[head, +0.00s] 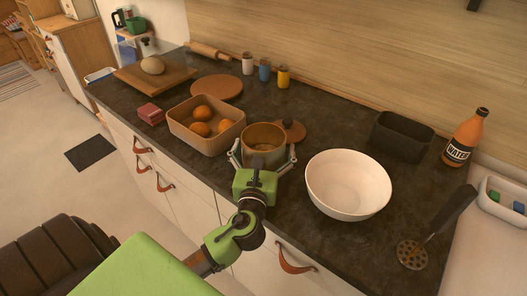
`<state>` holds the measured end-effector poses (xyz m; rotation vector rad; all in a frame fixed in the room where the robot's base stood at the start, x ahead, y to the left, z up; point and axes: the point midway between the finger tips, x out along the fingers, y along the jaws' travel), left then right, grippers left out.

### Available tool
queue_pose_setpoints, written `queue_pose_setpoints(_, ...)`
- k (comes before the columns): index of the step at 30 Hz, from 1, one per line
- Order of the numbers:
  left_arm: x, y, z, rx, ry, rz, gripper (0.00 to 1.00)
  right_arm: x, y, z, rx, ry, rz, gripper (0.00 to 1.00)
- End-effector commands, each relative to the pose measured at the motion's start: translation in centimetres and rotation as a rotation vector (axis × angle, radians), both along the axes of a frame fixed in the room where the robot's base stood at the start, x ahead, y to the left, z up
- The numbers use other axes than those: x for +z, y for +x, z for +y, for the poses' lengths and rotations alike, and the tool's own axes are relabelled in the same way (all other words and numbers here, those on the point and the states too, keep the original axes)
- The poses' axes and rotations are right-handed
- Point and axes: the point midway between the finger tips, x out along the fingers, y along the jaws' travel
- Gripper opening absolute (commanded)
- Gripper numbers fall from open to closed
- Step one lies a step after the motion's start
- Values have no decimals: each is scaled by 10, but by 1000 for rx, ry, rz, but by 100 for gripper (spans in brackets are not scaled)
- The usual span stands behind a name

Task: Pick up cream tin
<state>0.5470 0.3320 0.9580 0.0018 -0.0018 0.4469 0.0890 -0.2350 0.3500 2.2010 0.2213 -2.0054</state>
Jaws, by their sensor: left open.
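A small cream-white tin (247,64) stands upright at the back of the dark counter, left of a blue tin (264,70) and a yellow tin (283,77). My left gripper (263,156) is open, well in front of these tins. Its fingers are spread on either side of a tan round pot (262,134) with something brownish inside. I cannot tell whether the fingers touch the pot. The cream tin is apart from the gripper and in full view. My right gripper is not in view.
A tan bin (179,132) with round orange-brown items stands left of the pot; a brown lid (291,130) lies behind it. A white bowl (347,184) stands right. A round board (217,88) lies left of the tins. A black container (401,137) stands at back right.

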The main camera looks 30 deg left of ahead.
Motion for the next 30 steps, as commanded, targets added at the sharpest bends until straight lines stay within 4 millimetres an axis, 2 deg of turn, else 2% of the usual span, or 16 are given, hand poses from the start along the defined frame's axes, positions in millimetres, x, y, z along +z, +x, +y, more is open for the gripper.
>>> queue_pose_setpoints(4,1,17,8,-1,0,0,94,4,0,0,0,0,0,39)
queue_pose_setpoints(12,0,20,9,-1,-1,0,94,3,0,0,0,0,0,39)
queue_pose_setpoints(13,0,20,9,-1,-1,0,91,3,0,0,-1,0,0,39)
queue_pose_setpoints(18,0,20,9,-1,-1,0,49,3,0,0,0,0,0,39)
queue_pose_setpoints(30,3,20,9,-1,0,-1,49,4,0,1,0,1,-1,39)
